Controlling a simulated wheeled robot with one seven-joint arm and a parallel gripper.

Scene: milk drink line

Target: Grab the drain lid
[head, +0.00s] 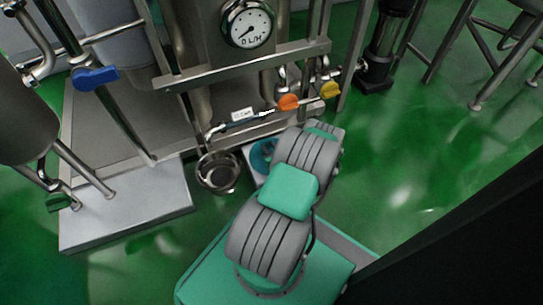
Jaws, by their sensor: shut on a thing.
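My gripper is not visible; my grey and green arm reaches forward from the bottom centre and covers the place beyond it. I cannot make out a drain lid for certain in the head view. A blue round thing (261,156) in a pale square surround shows partly just left of my arm's far end. The arm hides the rest of it, and I cannot tell whether it is the drain.
A round steel pot (218,173) stands on the green floor left of the arm. Behind it is a steel frame with a dial gauge (246,25), an orange valve handle (288,102) and a yellow one (330,90). A steel platform (130,210) lies left.

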